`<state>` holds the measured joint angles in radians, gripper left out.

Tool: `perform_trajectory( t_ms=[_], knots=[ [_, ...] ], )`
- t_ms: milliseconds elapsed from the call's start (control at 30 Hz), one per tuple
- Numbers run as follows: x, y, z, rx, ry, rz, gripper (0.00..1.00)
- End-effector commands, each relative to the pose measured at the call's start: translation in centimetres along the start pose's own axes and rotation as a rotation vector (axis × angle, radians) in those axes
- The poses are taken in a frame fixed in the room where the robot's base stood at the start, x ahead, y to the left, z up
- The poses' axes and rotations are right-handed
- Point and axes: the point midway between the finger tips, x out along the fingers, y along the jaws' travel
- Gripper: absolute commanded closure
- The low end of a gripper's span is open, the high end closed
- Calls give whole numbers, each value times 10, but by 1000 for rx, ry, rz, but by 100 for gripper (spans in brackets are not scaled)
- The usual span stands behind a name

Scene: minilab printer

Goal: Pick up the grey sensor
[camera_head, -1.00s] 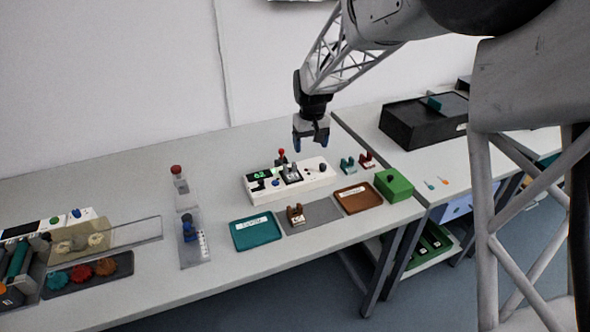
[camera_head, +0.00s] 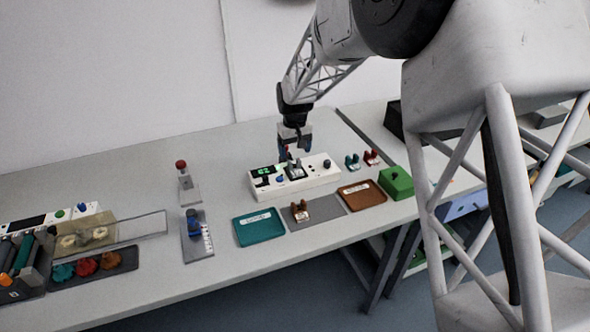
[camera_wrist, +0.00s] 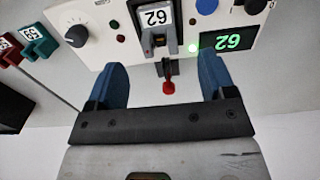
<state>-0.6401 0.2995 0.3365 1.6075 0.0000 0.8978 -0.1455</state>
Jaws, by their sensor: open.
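The grey sensor (camera_wrist: 158,32), with a white label reading 62, sits in the middle of the white tester box. In the head view the sensor (camera_head: 295,172) shows small on top of the box. My gripper (camera_head: 291,152) points down above the back edge of the box. In the wrist view my gripper (camera_wrist: 164,78) has its two blue fingers apart with nothing held. The sensor lies just beyond the fingertips, centred between them. A red-tipped lever (camera_wrist: 169,86) stands out between the fingers. The sensor's lower part is hidden in its slot.
The white tester box (camera_head: 322,177) has a green display reading 62, knobs and buttons. In front lie a teal tray (camera_head: 259,238), a brown tray (camera_head: 350,202) and a brown part (camera_head: 300,211). Teal (camera_head: 352,162) and red (camera_head: 372,158) parts and a green box (camera_head: 396,183) stand to the right.

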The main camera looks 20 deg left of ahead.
Motion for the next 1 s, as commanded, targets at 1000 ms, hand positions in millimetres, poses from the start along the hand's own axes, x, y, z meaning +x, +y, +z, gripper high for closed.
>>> perform_trajectory(
  t_ms=[1000],
  knots=[
    [57,2,1,0,-2,0,23]
  ],
)
